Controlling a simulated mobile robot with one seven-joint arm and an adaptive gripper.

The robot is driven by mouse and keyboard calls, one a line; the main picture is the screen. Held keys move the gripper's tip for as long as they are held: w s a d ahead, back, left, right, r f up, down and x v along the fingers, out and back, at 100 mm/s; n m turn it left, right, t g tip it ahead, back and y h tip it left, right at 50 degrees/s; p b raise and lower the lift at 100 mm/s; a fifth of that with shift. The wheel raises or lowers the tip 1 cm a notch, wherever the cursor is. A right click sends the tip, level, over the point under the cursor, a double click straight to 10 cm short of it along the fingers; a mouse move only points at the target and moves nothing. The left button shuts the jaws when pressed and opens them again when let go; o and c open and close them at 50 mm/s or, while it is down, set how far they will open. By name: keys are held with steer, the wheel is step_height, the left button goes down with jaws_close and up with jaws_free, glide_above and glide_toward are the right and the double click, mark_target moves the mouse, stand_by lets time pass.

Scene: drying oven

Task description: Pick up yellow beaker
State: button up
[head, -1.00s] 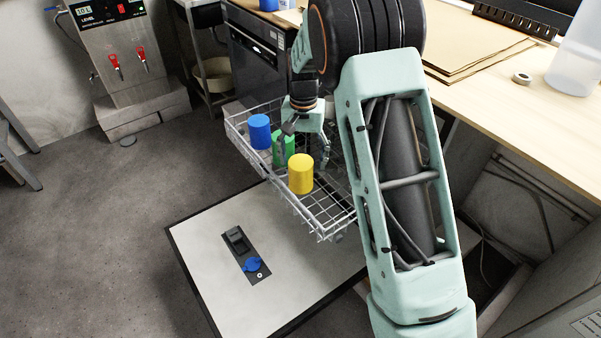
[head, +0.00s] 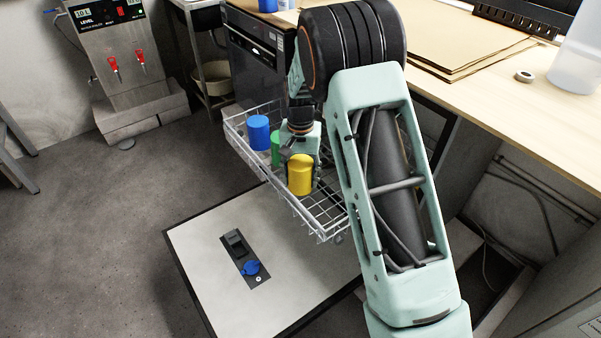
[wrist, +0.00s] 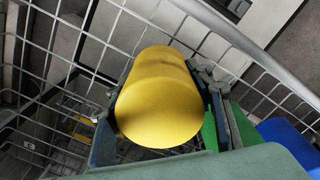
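The yellow beaker (head: 301,175) stands upright at the front of the wire basket (head: 334,222). In the wrist view the yellow beaker (wrist: 160,100) fills the space between my two fingers. My gripper (wrist: 160,115) has one finger along each side of it, and both fingers lie close against its wall, so it looks shut on the beaker. In the head view my gripper (head: 302,165) is at the beaker, with the fingers partly hidden behind it. The beaker shows no visible lift from the basket.
A green beaker (head: 276,149) and a blue beaker (head: 257,132) stand behind and left in the basket; the green one (wrist: 242,128) is close beside my right finger in the wrist view. Wire basket walls surround the beakers. A wooden worktop (head: 490,95) is at right.

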steer(key=c, duration=0.4)
steer(key=shift+r, duration=0.1)
